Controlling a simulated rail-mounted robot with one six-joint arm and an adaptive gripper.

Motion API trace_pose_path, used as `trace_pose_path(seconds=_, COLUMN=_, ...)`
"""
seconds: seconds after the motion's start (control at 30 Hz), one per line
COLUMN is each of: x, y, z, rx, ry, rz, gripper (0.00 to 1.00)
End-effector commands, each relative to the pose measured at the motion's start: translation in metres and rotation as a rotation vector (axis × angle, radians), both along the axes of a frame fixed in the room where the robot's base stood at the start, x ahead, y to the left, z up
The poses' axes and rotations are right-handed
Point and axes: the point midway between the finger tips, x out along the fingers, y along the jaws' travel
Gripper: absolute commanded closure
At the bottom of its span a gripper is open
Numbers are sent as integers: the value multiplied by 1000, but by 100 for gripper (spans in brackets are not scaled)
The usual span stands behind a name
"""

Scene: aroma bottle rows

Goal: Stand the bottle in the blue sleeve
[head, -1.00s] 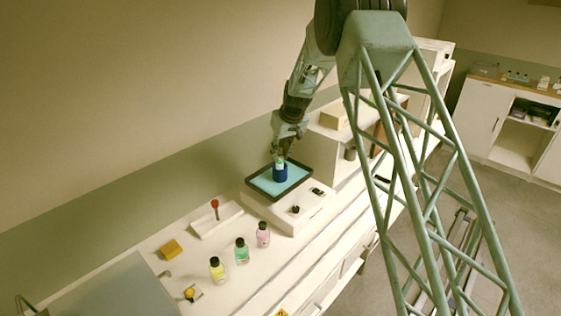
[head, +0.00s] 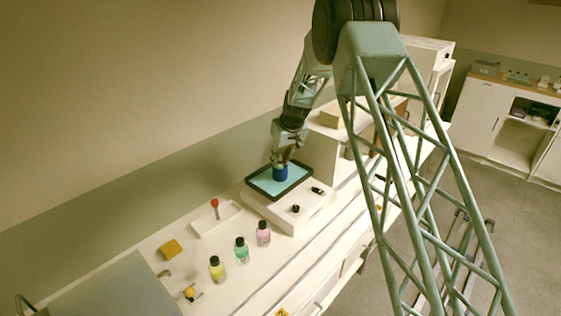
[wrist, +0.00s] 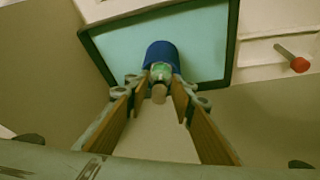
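The blue sleeve (head: 280,174) stands upright on the light-blue mat of a dark-rimmed tray (head: 262,190). In the wrist view the sleeve (wrist: 162,52) lies just beyond my fingertips. The bottle (wrist: 160,73) has a green-and-white body and a grey-brown cap. Its cap end points toward the wrist camera and its lower part is hidden in the sleeve. My gripper (wrist: 160,88) is over the sleeve, with one finger on each side of the bottle. Whether the fingers press on the bottle or stand just clear is not plain. In the head view my gripper (head: 281,161) hides most of the bottle.
Yellow (head: 217,268), green (head: 241,250) and pink (head: 263,233) bottles stand in a row on the bench. Small dark items (head: 318,190) sit right of the mat tray.

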Motion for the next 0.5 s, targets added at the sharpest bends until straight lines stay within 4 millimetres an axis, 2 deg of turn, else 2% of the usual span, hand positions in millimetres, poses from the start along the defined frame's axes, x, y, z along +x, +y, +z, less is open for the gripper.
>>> trace_pose_path(seconds=0.1, x=-1, y=0, z=-1, rx=-1, ry=1, rz=0, gripper=65)
trace_pose_path(seconds=0.5, x=-1, y=0, z=1, rx=-1, ry=1, rz=0, gripper=65)
